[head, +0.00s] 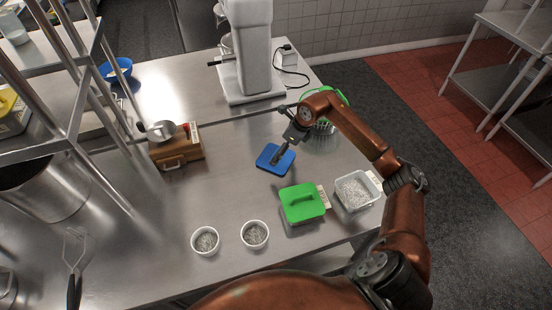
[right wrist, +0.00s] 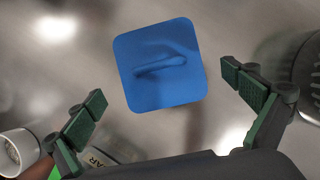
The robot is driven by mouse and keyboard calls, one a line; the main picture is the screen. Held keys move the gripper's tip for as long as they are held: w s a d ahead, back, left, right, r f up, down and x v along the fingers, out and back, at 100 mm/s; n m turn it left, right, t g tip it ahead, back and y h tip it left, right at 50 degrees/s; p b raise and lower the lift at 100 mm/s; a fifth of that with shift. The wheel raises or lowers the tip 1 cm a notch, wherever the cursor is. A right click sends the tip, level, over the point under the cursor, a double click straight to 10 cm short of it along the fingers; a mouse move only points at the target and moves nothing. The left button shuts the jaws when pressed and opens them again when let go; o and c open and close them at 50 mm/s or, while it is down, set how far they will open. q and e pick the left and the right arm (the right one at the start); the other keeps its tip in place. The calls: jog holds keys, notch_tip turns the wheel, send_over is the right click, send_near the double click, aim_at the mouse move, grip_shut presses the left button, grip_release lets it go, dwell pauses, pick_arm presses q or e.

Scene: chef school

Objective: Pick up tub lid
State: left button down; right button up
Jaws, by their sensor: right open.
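A blue square tub lid (head: 268,162) with a raised handle lies flat on the steel table in the head view. It also shows whole in the right wrist view (right wrist: 160,88), its handle running roughly across it. My right gripper (head: 279,156) is above the blue lid in the head view and hides part of it. In the right wrist view my right gripper (right wrist: 165,108) is open and empty, one finger on each side of the lid and apart from it. A green lid (head: 302,199) with a handle sits on a tub nearer the front edge. My left gripper is not in view.
A clear tub of pale grains (head: 355,191) and two white cups (head: 255,234) stand near the front. A wooden box (head: 178,150), a mixer (head: 249,50) and shelf posts surround the worktop. Open steel lies left of the lid.

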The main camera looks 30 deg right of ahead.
aim_at(263, 161)
jog(key=x, duration=0.4)
jog(key=shift+s+a+f, duration=0.1)
jog(key=shift+f, duration=0.3)
jog(key=shift+c, duration=0.6)
